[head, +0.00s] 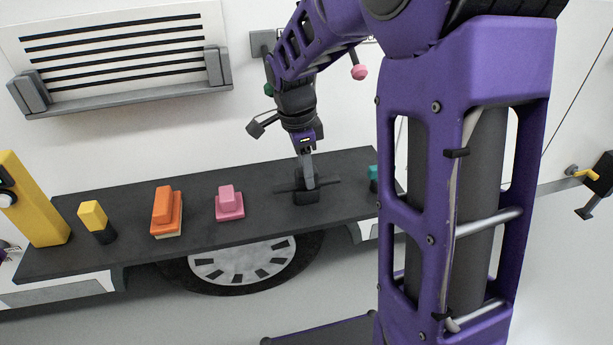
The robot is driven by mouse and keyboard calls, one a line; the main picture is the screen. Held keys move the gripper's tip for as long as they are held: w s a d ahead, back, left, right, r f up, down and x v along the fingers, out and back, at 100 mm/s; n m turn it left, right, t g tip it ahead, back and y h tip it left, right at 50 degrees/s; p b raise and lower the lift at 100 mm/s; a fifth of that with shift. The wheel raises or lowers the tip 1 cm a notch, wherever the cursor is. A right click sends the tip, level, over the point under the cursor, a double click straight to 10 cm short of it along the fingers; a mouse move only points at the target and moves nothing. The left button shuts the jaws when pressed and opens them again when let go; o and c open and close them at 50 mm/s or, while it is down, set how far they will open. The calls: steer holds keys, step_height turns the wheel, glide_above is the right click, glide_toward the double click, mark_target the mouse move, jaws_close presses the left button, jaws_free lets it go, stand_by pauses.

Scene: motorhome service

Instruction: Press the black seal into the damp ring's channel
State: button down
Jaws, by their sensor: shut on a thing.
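My gripper (308,177) points down over the dark shelf, and its grey fingers are shut on a dark block (307,196). The block has a flat bar standing out to both sides and is at the shelf top; I cannot tell whether it rests there or is just above. It is black like the seal, but I cannot tell if it is the seal. I cannot make out a ring with a channel in this view. My arm hides part of the wall and the right end of the shelf.
On the dark shelf (265,223) stand a tall yellow device (36,205), a yellow-and-black piece (94,217), an orange block (166,211), a pink block (229,204) and a partly hidden teal thing (373,174). A slatted vent (120,62) is on the wall above. A wheel (242,262) is below.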

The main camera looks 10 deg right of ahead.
step_height(320, 180, up, 18)
steer(key=p, duration=0.3)
steer(key=shift+f, duration=0.1)
stand_by(0.4)
